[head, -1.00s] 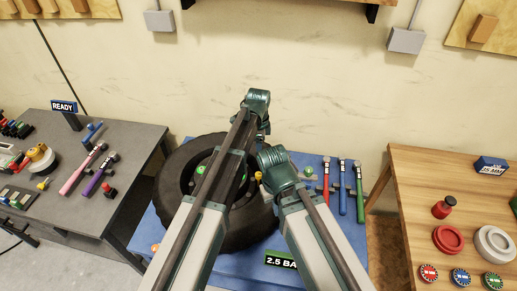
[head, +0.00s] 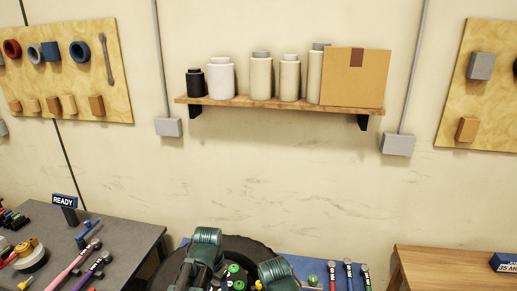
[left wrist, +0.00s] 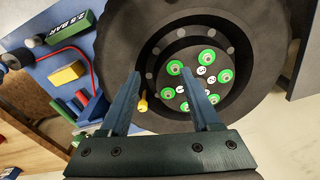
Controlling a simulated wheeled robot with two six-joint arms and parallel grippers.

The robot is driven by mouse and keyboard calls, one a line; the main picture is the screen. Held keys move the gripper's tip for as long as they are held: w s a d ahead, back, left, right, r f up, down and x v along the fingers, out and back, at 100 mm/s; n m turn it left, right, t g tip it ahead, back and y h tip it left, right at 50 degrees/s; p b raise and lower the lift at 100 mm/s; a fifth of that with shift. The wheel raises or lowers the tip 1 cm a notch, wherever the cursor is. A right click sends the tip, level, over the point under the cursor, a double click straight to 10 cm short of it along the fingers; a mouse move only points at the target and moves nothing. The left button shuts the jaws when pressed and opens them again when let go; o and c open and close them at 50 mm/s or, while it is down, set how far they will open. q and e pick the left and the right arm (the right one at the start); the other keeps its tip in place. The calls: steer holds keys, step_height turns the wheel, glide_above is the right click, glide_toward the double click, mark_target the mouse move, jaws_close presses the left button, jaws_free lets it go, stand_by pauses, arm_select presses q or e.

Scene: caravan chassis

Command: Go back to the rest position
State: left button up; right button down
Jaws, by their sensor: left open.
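In the left wrist view my left gripper (left wrist: 168,95) is open, its two fingers apart with nothing between them. Beyond it is the black wheel (left wrist: 262,70), whose hub has several green-ringed nuts (left wrist: 225,75) and a yellow valve cap (left wrist: 142,104). In the head view the top of the wheel (head: 248,245) shows at the bottom edge, partly covered by my two arms. The fingertips of both grippers are out of the head view.
A grey table (head: 130,235) with a READY sign (head: 64,200) stands left, a wooden table (head: 430,265) right. A shelf (head: 240,103) holds bottles and a cardboard box (head: 356,77).

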arm_select(q)
steer(key=s+a+n, duration=0.4)
steer(key=s+n, duration=0.1)
steer(key=s, duration=0.2)
steer(key=s+d+f+m+y+b, duration=0.1)
steer(key=s+d+f+m+b, duration=0.2)
steer(key=d+f+b, duration=0.6)
steer(key=shift+s+d+f+m+g+b, duration=0.3)
steer(key=shift+s+d+f+g+b, duration=0.1)
steer(key=shift+s+d, duration=0.6)
